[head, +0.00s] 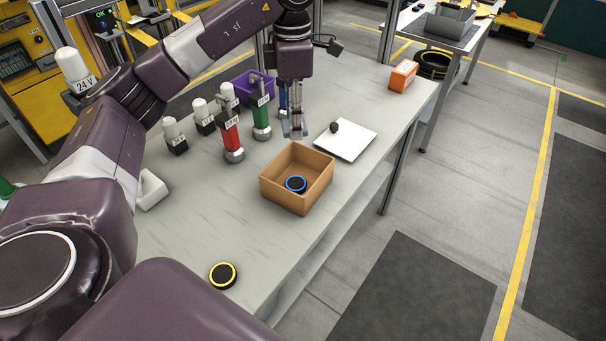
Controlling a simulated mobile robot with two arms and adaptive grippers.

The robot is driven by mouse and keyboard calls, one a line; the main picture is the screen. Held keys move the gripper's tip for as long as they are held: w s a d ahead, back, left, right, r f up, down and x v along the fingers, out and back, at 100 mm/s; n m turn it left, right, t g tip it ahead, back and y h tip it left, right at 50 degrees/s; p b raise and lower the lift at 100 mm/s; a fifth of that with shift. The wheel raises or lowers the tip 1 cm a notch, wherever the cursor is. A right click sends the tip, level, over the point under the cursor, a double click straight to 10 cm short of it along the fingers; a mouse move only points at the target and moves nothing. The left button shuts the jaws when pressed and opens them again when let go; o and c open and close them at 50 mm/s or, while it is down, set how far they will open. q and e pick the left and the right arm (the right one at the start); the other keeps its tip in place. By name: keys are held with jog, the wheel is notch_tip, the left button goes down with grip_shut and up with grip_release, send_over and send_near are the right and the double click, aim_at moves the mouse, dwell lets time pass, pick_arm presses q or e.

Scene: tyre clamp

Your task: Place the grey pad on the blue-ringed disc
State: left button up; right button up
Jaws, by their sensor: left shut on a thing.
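The blue-ringed disc (296,184) is black with a blue rim and lies inside the open brown box (284,202) on the bench. My left gripper (296,132) points down above the bench, just behind the box and left of the white plate. It is shut on a small grey thing, which I take to be the grey pad; the fingers hide most of it. The gripper is apart from the disc. My right gripper is not in view.
A white plate (352,143) with a dark knob (334,127) lies right of the gripper. Red (230,137) and green (261,119) bottles stand left of it. A yellow-ringed disc (223,275) lies near the front edge. An orange box (402,76) stands at the far end.

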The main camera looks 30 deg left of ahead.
pick_arm(q)
jog(key=p, duration=0.1)
send_over(296, 183)
notch_tip(296, 183, down, 12)
jog(key=shift+f, duration=0.1)
notch_tip(296, 183, down, 4)
jog(key=shift+r+p, duration=0.1)
jog(key=shift+p, duration=0.55)
jog(key=shift+f, duration=0.5)
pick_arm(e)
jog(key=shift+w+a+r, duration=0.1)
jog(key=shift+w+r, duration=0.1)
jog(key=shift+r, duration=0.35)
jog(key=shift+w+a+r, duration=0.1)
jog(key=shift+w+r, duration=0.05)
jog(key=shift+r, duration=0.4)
pick_arm(q)
jog(key=shift+f, duration=0.1)
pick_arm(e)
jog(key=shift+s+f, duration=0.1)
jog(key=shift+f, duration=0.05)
pick_arm(q)
jog(key=o, duration=0.8)
jog(key=shift+o, duration=0.2)
